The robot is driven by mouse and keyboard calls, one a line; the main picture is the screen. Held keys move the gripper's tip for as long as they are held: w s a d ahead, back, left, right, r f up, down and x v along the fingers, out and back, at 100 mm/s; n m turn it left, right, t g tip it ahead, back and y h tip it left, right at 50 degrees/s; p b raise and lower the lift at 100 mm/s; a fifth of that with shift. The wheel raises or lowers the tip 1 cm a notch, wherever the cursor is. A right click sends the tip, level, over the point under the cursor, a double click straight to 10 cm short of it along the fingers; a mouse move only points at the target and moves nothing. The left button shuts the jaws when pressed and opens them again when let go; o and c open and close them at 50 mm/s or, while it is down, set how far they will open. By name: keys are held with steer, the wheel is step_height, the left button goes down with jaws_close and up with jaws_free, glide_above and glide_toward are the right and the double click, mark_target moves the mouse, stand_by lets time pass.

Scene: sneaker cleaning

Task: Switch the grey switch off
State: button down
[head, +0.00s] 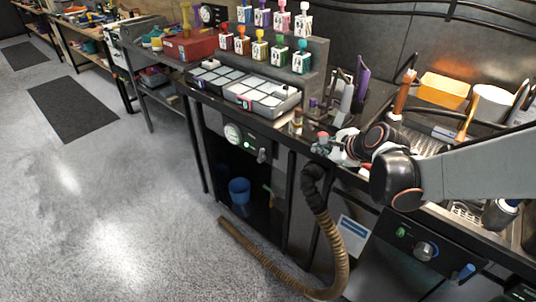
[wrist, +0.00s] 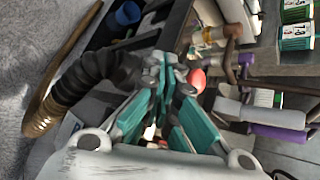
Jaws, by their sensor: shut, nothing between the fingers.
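The grey switch (head: 262,155) is a small lever on the dark front panel (head: 243,132) under the bench, right of a round white gauge and a small green light. I cannot make out the switch in the wrist view. My gripper (head: 318,149) is at the bench's front edge, to the right of the switch and apart from it. In the wrist view my gripper's teal and grey fingers (wrist: 168,66) come together at the tips, shut and empty.
A ribbed hose (head: 338,245) hangs below my gripper; it also shows in the wrist view (wrist: 85,77). A red round knob (wrist: 196,79) is close beside my fingers. Pad trays (head: 262,97) and bottles stand on the bench. A second panel with a blue switch (head: 463,272) is at lower right.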

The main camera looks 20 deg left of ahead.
steer(key=a+f+m, duration=0.1)
steer(key=a, duration=0.1)
steer(key=m+g+y, duration=0.1)
steer(key=m+y, duration=0.2)
steer(key=m, duration=0.4)
glide_toward(263, 153)
steer(key=s+d, duration=0.1)
steer(key=s+d+f, duration=0.1)
steer(key=d, duration=0.1)
steer(key=shift+d, duration=0.15)
steer(key=shift+f, duration=0.1)
steer(key=b+x, duration=0.3)
steer(key=x, duration=0.7)
steer(key=shift+w, duration=0.15)
